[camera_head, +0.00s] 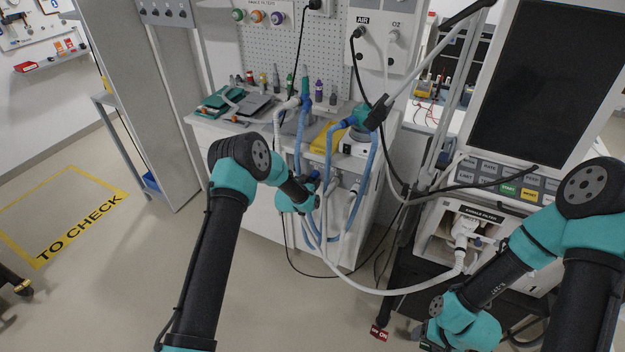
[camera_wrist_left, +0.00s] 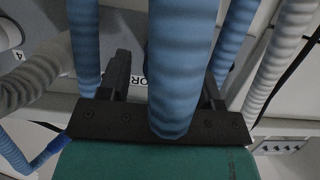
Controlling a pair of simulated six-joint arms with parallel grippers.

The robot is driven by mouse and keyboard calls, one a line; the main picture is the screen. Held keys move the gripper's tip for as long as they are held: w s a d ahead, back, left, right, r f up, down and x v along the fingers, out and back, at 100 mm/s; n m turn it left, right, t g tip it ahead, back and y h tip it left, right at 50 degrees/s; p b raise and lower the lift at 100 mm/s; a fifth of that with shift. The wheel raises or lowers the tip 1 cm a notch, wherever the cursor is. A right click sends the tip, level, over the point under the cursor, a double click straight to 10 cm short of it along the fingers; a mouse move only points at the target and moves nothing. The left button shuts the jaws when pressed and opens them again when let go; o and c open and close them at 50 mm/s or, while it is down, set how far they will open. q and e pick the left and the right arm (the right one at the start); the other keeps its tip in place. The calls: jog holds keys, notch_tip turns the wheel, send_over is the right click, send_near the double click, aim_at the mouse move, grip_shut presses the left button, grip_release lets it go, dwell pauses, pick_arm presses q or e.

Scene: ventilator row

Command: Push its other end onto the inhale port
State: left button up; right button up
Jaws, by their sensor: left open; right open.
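My left gripper (camera_head: 310,197) is at the hoses in front of the white cabinet. In the left wrist view its fingers (camera_wrist_left: 165,85) are open on either side of a blue corrugated hose (camera_wrist_left: 180,45), with gaps visible. Blue hoses (camera_head: 369,165) hang from a teal-ended holder. A white hose (camera_head: 400,290) loops from the cabinet to a white fitting (camera_head: 465,226) in the ventilator's recess, under a label ending in "FILTER". I cannot make out which port is the inhale port. My right gripper (camera_head: 432,335) is low at the bottom edge, its fingers hidden or cut off.
The ventilator screen (camera_head: 543,80) stands at the right, with a button panel below. A black cable (camera_head: 470,187) crosses in front of it. More blue and white hoses crowd my left gripper.

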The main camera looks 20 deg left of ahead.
pick_arm(q)
jog(key=shift+w+f, duration=0.1)
jog(key=shift+w, duration=0.15)
dwell(0.3)
grip_shut()
dwell(0.4)
